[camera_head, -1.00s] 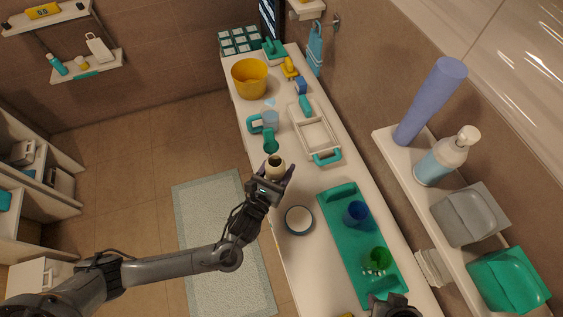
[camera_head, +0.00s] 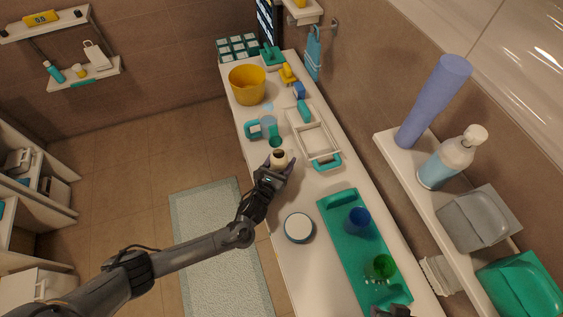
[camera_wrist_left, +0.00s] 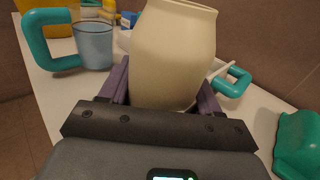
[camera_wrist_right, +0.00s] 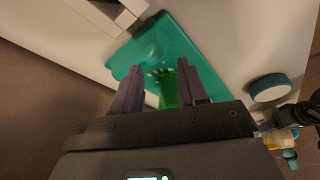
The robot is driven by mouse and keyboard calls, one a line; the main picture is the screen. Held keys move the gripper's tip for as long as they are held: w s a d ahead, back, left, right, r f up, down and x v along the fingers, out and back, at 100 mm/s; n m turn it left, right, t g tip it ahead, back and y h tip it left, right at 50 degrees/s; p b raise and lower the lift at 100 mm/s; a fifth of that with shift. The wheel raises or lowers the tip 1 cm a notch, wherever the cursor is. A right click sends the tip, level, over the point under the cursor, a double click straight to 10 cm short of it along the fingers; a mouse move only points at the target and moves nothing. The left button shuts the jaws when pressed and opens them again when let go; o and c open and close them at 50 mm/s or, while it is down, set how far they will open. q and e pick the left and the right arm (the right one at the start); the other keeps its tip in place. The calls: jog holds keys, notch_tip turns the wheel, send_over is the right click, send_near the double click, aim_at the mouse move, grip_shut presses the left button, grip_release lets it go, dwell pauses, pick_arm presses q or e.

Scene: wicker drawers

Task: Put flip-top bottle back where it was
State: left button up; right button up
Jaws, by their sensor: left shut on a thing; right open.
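My right gripper (camera_wrist_right: 160,88) is open, above the teal tray (camera_wrist_right: 190,48) and near a green cup (camera_wrist_right: 170,90). In the head view only a dark bit of the right gripper shows at the bottom edge.
The teal tray (camera_head: 340,225) holds a blue cup (camera_head: 357,220) and the green cup (camera_head: 381,267). A round white-topped jar (camera_head: 298,227) stands left of it. A white rack (camera_head: 318,140), a blue mug (camera_head: 268,126) and a yellow bucket (camera_head: 247,86) stand farther back.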

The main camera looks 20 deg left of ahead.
pick_arm(q)
jog(key=shift+f, duration=0.25)
pick_arm(e)
jog(key=shift+a, duration=0.1)
pick_arm(q)
jog(key=shift+f, duration=0.1)
pick_arm(e)
jog(key=shift+f, duration=0.1)
pick_arm(q)
jog(key=o, duration=1.3)
jog(key=shift+f, duration=0.1)
jog(key=shift+s+r, duration=0.2)
jog(key=shift+s, duration=0.35)
pick_arm(e)
jog(key=shift+r, duration=0.2)
pick_arm(q)
jog(key=s, duration=0.3)
jog(key=s+p, duration=0.1)
jog(key=s, duration=0.3)
jog(key=s+a, duration=0.1)
jog(key=s, duration=0.3)
pick_arm(e)
jog(key=shift+r, duration=0.5)
